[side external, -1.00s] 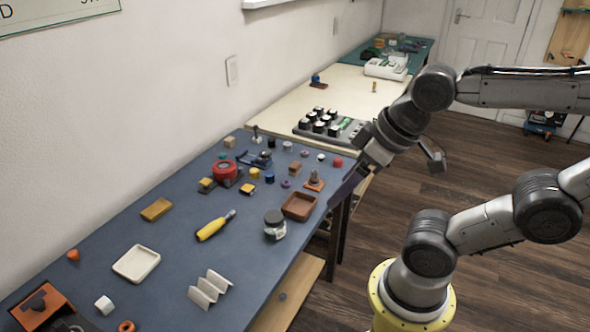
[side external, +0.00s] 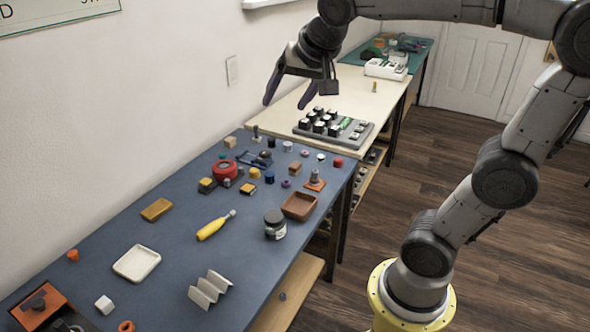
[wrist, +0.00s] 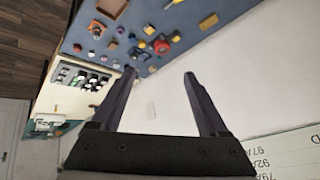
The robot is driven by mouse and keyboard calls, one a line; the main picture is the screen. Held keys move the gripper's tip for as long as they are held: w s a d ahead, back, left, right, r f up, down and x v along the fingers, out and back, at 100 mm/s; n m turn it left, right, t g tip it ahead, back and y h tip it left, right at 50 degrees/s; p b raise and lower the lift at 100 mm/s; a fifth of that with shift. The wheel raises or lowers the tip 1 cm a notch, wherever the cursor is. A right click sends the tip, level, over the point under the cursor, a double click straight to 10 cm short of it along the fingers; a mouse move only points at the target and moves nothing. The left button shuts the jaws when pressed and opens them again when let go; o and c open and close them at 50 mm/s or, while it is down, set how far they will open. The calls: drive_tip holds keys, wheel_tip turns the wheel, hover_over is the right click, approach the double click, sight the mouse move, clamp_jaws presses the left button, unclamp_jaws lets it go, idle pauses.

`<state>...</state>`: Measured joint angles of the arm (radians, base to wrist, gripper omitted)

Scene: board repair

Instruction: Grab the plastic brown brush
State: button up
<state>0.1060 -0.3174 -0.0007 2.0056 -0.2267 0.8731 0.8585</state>
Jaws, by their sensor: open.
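I cannot pick out a brown brush for certain in either view. A yellow-brown oblong piece (side external: 156,210) lies on the blue table toward the wall, and a small orange-brown piece with a grey top (side external: 315,181) stands near the table's right edge; both are too small to identify. My gripper (side external: 284,105) is open and empty, raised in front of the wall above the far part of the tables. In the wrist view its two dark fingers (wrist: 159,74) are spread, with bare wall between them.
The blue table (side external: 110,235) holds a yellow-handled screwdriver (side external: 215,225), a brown tray (side external: 299,206), a white tray (side external: 136,263), a jar (side external: 274,224) and several small parts. A keyed panel (side external: 333,128) lies on the cream table (side external: 290,112). The wall stands close on the left.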

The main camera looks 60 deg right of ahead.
drive_tip(key=w+d+f+m+g+h, duration=0.1)
drive_tip(key=w+d+f+m, duration=0.1)
drive_tip(key=w+d, duration=0.35)
drive_tip(key=w+d+f+m+g+h, duration=0.1)
drive_tip(key=w+d+f+m, duration=0.2)
drive_tip(key=w, duration=0.4)
drive_tip(key=m+g, duration=0.3)
drive_tip(key=g, duration=0.1)
hover_over(295, 164)
drive_tip(key=a, duration=0.2)
wheel_tip(295, 164, down, 30)
drive_tip(key=shift+a+f, duration=0.15)
drive_tip(key=shift+f, duration=0.1)
drive_tip(key=shift+x, duration=2.95)
drive_tip(key=shift+s, duration=0.15)
